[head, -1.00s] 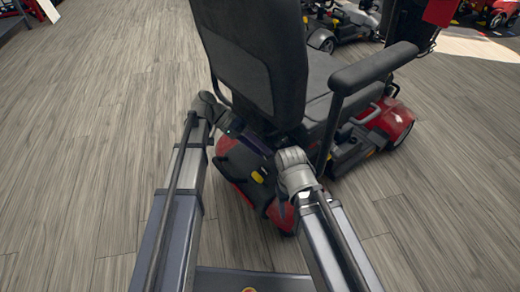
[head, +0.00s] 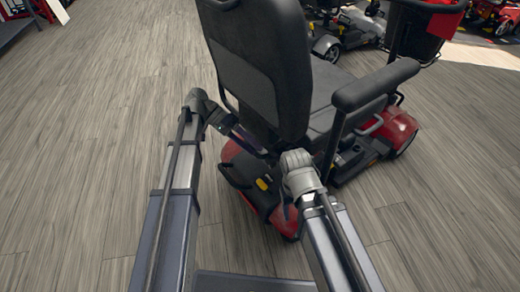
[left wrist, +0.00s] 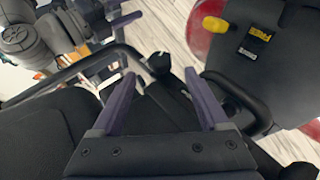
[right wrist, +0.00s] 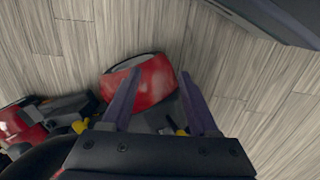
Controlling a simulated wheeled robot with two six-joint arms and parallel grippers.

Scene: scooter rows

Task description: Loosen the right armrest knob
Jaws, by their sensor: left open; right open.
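A black knob (left wrist: 158,63) sits by a dark tube (left wrist: 125,52) under the seat in the left wrist view. It lies just beyond and between the two spread purple fingers of my left gripper (left wrist: 160,76), which is open and empty. In the head view my left gripper (head: 252,142) points in behind the seat back (head: 258,60), and the knob is hidden there. The right armrest (head: 375,86) stands on the right side of the seat. My right gripper (right wrist: 159,74) is open and empty, above the red rear bodywork (right wrist: 145,85) and floor.
The scooter's black rear cover with a yellow lever (left wrist: 215,30) is close to my left fingers. A red fender (head: 392,128) is beyond the armrest. Other scooters (head: 345,35) stand at the back. The wood floor (head: 80,150) at left is clear.

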